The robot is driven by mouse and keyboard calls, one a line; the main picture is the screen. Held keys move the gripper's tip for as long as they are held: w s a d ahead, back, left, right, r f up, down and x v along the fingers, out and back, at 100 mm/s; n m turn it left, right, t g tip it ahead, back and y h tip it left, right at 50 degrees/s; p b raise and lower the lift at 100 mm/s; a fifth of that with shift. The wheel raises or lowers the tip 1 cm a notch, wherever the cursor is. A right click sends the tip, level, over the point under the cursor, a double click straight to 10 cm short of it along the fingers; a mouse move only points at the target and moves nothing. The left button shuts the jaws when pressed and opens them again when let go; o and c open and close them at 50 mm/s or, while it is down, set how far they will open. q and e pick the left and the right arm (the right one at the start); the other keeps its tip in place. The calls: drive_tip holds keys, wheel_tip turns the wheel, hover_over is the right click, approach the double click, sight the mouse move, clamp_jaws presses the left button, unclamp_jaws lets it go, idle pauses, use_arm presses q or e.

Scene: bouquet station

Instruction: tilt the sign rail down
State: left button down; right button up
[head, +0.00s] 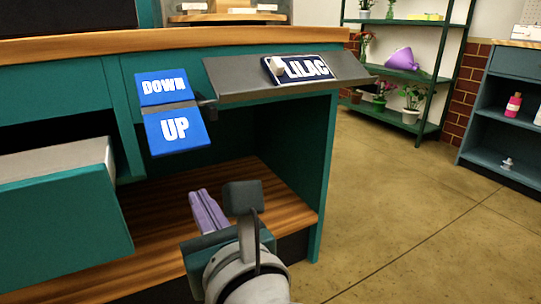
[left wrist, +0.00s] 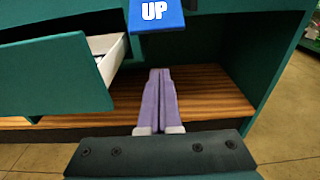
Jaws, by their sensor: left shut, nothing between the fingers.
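The sign rail (head: 290,78) is a dark grey sloped ledge on the counter front, below the wooden top. Left of the rail are two blue plates, DOWN (head: 163,87) above and UP (head: 178,130) below; UP also shows at the top of the left wrist view (left wrist: 155,14). My left gripper (head: 203,201) has purple fingers, shut and empty, below the UP plate and apart from it. The fingers also show in the left wrist view (left wrist: 159,90). My right gripper is not in view.
A teal drawer (head: 65,235) stands pulled out at the left, near my left gripper. An open wooden shelf (head: 270,190) lies under the rail. A green plant rack (head: 425,75) and a blue-grey shelf unit (head: 500,130) stand beyond clear floor at the right.

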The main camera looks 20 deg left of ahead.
use_arm(q)
drive_tip(key=b+x, duration=0.4)
drive_tip(key=x, duration=0.6)
drive_tip(key=r, duration=0.1)
drive_tip(key=s+d+r, duration=0.1)
drive_tip(key=r+p, duration=0.1)
drive_tip(key=shift+s+d+r, duration=0.2)
drive_tip(key=shift+d+r, duration=0.05)
drive_tip(key=shift+d, duration=0.05)
drive_tip(key=r+g+h+p, duration=0.1)
drive_tip(key=r+p, duration=0.1)
drive_tip(key=p, duration=0.5)
drive_tip(key=d+r+g+h+p, duration=0.1)
drive_tip(key=r+h+p, duration=0.1)
drive_tip(key=p, duration=0.5)
drive_tip(key=s+r+g+h+p, duration=0.1)
drive_tip(key=g+p, duration=0.1)
drive_tip(key=p, duration=0.5)
drive_tip(key=shift+d+r+p, duration=0.2)
drive_tip(key=shift+r+p, duration=0.2)
drive_tip(key=shift+s+r+g+h+p, duration=0.15)
drive_tip(key=shift+g+h+p, duration=0.15)
drive_tip(key=shift+h+p, duration=0.6)
drive_tip(key=shift+y, duration=0.3)
